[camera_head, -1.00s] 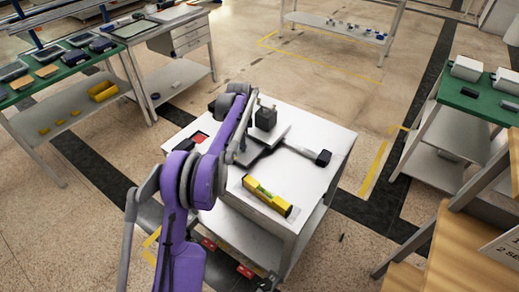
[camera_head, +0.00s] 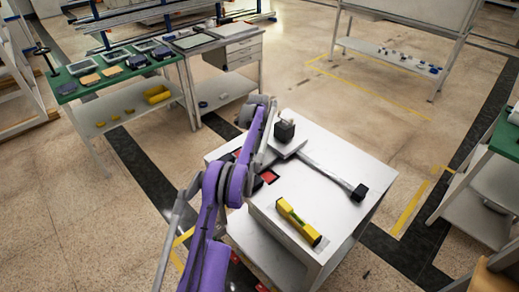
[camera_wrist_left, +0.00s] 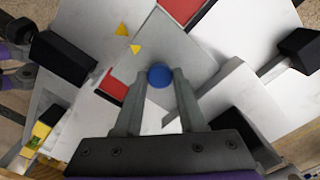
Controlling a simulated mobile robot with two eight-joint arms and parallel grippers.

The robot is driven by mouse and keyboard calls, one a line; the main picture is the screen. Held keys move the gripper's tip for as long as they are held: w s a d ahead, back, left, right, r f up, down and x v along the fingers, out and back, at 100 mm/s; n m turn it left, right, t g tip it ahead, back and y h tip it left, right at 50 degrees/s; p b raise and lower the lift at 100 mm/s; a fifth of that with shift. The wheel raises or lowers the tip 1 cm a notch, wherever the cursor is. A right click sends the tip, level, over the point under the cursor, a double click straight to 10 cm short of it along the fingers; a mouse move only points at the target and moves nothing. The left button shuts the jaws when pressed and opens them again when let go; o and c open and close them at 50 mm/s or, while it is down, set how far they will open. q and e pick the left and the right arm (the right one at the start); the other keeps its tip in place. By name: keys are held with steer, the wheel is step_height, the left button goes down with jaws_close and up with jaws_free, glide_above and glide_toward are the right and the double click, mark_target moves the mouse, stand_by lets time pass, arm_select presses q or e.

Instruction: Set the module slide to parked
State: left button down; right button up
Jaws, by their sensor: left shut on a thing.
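In the left wrist view, a blue round knob (camera_wrist_left: 160,75) sits on a flat grey plate (camera_wrist_left: 190,48), which appears to be the module slide. My left gripper (camera_wrist_left: 159,82) has its two fingers on either side of the knob and is shut on it. Two yellow triangles (camera_wrist_left: 129,38) mark the surface left of the knob. Red patches show at the top (camera_wrist_left: 180,8) and left (camera_wrist_left: 113,85) of the plate. My right gripper is not in view.
A green-topped bench (camera_head: 105,86) stands at the back left. Open floor surrounds the cabinet.

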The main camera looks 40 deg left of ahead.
arm_select(q)
steer(key=c, duration=0.5)
jaws_free()
step_height(320, 180, up, 11)
steer(key=p, duration=0.1)
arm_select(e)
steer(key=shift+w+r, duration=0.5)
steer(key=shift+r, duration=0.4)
arm_select(q)
steer(key=shift+f, duration=0.1)
